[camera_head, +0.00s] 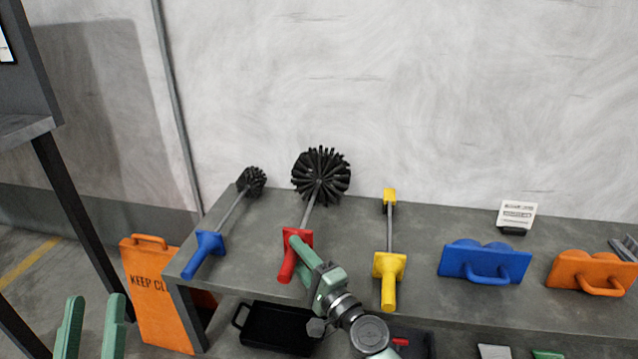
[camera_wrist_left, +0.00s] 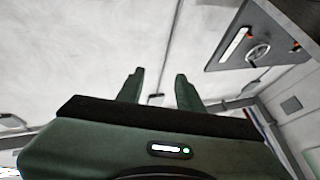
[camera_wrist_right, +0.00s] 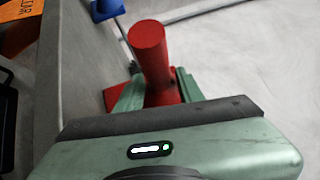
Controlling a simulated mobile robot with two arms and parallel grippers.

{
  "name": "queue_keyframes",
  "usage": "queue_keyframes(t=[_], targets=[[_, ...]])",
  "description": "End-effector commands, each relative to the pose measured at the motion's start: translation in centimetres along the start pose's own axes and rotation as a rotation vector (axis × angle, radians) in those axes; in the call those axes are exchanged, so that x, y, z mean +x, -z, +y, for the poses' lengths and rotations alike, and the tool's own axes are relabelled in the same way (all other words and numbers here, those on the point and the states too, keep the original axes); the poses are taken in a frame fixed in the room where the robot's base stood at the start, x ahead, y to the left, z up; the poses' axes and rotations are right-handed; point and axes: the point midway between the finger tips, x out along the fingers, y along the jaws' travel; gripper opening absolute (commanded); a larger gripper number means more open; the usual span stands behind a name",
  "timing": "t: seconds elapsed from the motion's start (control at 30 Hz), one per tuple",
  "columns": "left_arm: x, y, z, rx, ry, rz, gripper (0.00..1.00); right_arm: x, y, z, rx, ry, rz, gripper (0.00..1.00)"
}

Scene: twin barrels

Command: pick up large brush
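The large brush has a big round black bristle head (camera_head: 321,176) and a red handle (camera_head: 287,266). It lies at the back left of the grey shelf, head toward the wall. My right gripper (camera_head: 300,246) is at the red handle, near its guard. In the right wrist view the red handle (camera_wrist_right: 150,50) passes between the spread fingers of my right gripper (camera_wrist_right: 161,85); whether they touch it cannot be told. My left gripper (camera_head: 90,325) is open and empty at the lower left, away from the shelf. Its open fingers (camera_wrist_left: 160,88) also show in the left wrist view.
A small brush with a blue handle (camera_head: 204,253) lies left of the large brush. A yellow-handled tool (camera_head: 389,277) lies to the right, then blue (camera_head: 485,262) and orange (camera_head: 590,272) handled blocks. An orange sign (camera_head: 155,290) stands at the shelf's left end.

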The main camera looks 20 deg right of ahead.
Motion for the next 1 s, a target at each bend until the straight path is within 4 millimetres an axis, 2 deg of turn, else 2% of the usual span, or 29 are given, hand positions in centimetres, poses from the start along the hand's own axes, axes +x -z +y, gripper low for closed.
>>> queue_keyframes(t=[0.03,0.1,0.57,0.77,1.0], targets=[[0.0,0.0,0.0,0.0,0.0,0.0,0.36,0.0,0.0,0.0,0.0,0.0,0.0,0.2],[0.0,0.0,0.0,0.0,0.0,0.0,0.36,0.0,0.0,0.0,0.0,0.0,0.0,0.0],[0.0,-0.5,-0.1,0.001,0.001,-0.033,0.36,0.0,0.0,-0.4,-0.003,0.003,0.0,0.0],[-0.2,-2.8,-0.4,0.006,0.008,-0.163,0.36,0.2,-0.1,-1.2,-0.004,0.003,0.0,0.0],[-2.4,-8.1,-1.2,0.015,0.025,-0.479,0.36,0.4,-0.3,-3.0,-0.005,0.004,0.0,0.0]])
